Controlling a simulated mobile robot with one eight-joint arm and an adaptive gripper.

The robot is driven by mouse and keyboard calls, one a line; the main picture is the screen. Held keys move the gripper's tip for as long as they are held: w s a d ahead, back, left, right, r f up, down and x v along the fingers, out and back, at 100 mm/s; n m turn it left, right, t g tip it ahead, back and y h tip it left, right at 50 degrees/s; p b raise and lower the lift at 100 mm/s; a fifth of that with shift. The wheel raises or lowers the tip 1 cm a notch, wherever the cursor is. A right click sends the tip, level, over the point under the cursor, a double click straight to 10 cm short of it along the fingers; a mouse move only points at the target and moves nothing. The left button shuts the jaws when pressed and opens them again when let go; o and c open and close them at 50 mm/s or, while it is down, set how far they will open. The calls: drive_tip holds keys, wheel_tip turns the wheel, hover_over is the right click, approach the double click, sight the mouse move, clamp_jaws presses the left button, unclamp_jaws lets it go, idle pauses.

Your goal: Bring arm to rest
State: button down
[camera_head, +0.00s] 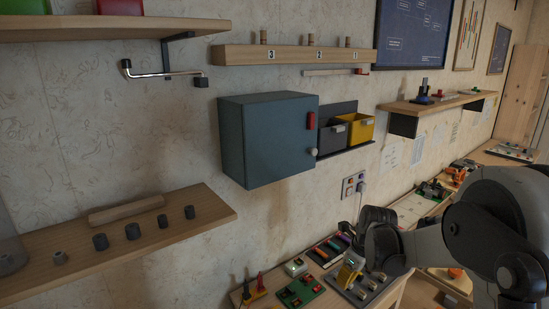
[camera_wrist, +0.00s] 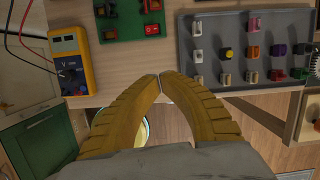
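My arm reaches in from the right in the head view. My gripper (camera_head: 348,274) hangs over the workbench, close to a grey panel of switches. In the wrist view my gripper (camera_wrist: 160,77) shows two curved yellow-brown fingers whose tips meet. I see nothing held between them.
A grey panel (camera_wrist: 238,84) with coloured knobs and a yellow multimeter (camera_wrist: 70,52) lie near the fingers. A blue-grey cabinet (camera_head: 262,140) hangs on the wall, beside a yellow bin (camera_head: 360,128). A wooden shelf (camera_head: 200,220) is at left.

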drive_tip(key=s+a+r+n+t, duration=0.2)
drive_tip(key=s+a+r+n, duration=0.1)
drive_tip(key=s+r+n, duration=0.95)
drive_tip(key=s+r+n+t+h, duration=0.1)
drive_tip(key=s+r+n+t, duration=0.1)
drive_tip(key=s+n, duration=1.2)
drive_tip(key=shift+s+n+t+h, duration=0.3)
drive_tip(key=shift+s+n+t, duration=0.1)
drive_tip(key=shift+n, duration=0.15)
